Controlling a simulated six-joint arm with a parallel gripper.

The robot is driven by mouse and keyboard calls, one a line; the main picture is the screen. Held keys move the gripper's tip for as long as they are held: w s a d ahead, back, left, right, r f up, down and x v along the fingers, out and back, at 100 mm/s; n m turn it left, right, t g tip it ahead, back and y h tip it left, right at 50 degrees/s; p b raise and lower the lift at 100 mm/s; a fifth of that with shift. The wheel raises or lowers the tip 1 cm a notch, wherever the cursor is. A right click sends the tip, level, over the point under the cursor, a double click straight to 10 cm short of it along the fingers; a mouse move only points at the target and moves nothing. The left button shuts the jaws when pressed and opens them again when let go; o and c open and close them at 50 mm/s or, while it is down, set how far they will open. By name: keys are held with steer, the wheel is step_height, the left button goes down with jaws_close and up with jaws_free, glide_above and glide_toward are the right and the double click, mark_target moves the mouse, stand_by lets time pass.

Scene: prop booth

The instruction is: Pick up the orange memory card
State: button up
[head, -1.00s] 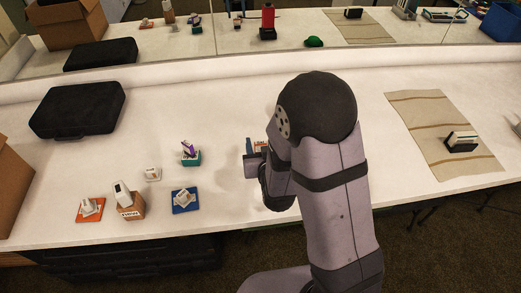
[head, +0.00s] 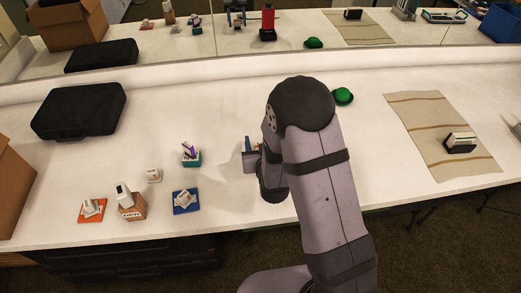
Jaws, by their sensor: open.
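I cannot single out an orange memory card for certain in the head view. An orange square base (head: 98,216) with a white object on it lies at the left front of the table. My gripper (head: 249,153) is open over the middle of the table, to the right of the small objects and well apart from the orange base. My own arm covers part of the gripper and the table behind it, so I cannot tell what is right beside the jaws.
Near the orange base are a brick-patterned block (head: 132,211), a blue base (head: 184,209), a small white object (head: 153,175) and a teal holder (head: 191,162). A black case (head: 80,110), green hat (head: 343,96) and striped cloth (head: 420,115) lie farther out. A mirror runs behind.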

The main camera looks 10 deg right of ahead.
steer(key=shift+x, duration=1.5)
steer(key=c, duration=1.1)
steer(key=shift+c, duration=0.2)
step_height(320, 180, up, 10)
